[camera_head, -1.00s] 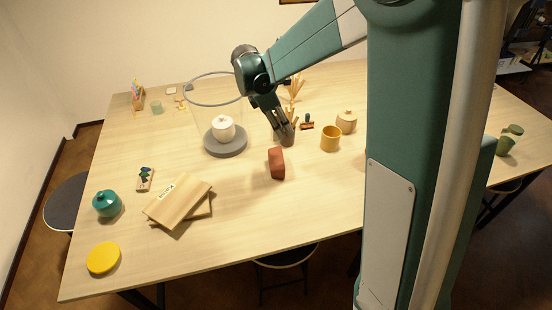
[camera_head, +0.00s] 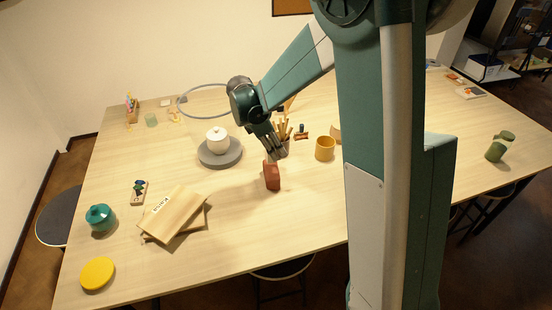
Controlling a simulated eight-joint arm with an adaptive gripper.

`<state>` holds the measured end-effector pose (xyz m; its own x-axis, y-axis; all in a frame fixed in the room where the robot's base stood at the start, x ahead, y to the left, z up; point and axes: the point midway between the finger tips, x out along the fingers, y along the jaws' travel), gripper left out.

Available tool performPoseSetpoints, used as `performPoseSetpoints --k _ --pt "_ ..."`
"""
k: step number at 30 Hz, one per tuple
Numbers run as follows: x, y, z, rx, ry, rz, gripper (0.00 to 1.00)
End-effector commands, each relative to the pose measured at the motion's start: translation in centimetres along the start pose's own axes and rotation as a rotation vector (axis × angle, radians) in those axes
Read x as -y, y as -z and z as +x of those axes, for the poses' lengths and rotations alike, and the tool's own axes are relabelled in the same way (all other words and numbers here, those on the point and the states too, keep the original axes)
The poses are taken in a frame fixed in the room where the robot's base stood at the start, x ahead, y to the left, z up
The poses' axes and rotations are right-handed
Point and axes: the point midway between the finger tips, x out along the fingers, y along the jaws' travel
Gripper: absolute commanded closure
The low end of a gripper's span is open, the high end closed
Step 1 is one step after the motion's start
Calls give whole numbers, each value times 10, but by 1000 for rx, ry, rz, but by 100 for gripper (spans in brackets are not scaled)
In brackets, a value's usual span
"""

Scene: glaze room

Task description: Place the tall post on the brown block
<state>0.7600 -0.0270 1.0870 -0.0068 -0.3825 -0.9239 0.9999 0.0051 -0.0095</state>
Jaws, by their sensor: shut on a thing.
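The brown block (camera_head: 272,178) is reddish brown and stands on the table near its middle, in the head view. My gripper (camera_head: 274,150) points down and is close above and behind the block's top. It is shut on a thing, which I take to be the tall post. The fingers and the brushes behind hide its outline. I cannot tell whether it touches the block.
A cup of brushes (camera_head: 283,146) stands just behind my gripper. Boards (camera_head: 175,214) lie front left. The table right of the block is clear.

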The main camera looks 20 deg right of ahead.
Motion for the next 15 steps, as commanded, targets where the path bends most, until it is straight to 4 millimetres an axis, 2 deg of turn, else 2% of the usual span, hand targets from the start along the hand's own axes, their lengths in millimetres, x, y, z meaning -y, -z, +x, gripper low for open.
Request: performPoseSetpoints --k 11,15 --pt "0 1 2 0 0 0 94" --pt "0 4 11 0 0 0 94"
